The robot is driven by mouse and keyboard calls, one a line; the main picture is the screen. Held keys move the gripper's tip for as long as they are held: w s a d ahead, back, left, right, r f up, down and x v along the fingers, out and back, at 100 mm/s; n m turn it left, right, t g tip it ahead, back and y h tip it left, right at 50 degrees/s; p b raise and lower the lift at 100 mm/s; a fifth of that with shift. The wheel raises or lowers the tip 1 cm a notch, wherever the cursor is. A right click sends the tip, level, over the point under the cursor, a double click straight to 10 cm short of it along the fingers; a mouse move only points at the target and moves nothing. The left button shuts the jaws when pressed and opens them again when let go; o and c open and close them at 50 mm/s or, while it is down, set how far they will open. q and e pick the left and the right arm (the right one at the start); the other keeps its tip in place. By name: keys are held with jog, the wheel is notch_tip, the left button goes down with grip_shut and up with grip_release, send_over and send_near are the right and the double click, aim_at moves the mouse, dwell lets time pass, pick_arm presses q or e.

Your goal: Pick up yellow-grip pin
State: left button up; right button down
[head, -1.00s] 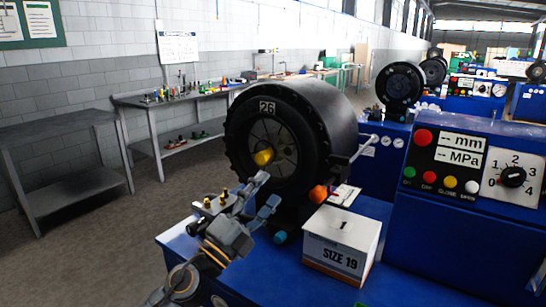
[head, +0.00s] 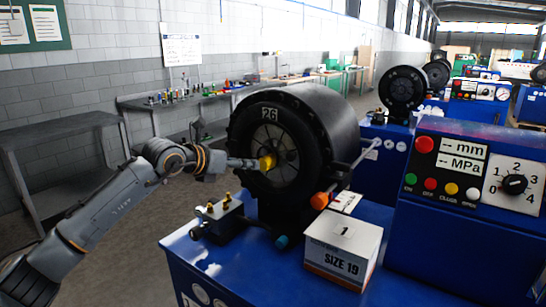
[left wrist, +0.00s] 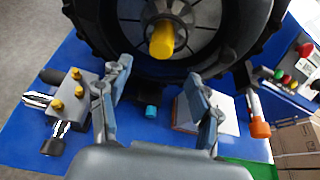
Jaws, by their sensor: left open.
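The yellow-grip pin (head: 267,162) sticks out of the centre of the black round crimper head (head: 300,130) marked 26. It also shows in the left wrist view (left wrist: 162,40), pointing toward the camera. My left gripper (head: 246,163) is level with the pin in the head view, its fingertips close to the grip. In the left wrist view the open fingers (left wrist: 158,76) stand either side of the pin's line, with the pin beyond the tips and nothing between them. I cannot tell whether a finger touches it. My right gripper is in neither view.
A metal block with yellow knobs (head: 220,210) sits on the blue bench (head: 215,265) below my left gripper. A SIZE 19 box (head: 342,250) and an orange-ended handle (head: 320,200) lie to the right. A blue control panel (head: 465,190) stands further right.

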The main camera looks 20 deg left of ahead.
aim_at(262, 163)
pick_arm(q)
jog(key=p+x, duration=0.2)
jog(key=x, duration=0.4)
jog(key=shift+w+d+p, duration=0.25)
jog(key=shift+w+p, duration=0.1)
jog(key=shift+w, duration=0.05)
jog(key=shift+w+d+f, duration=0.2)
jog(key=shift+w+f, duration=0.1)
jog(key=shift+w, duration=0.2)
jog(key=c, duration=1.3)
jog(key=shift+r, duration=0.1)
grip_shut()
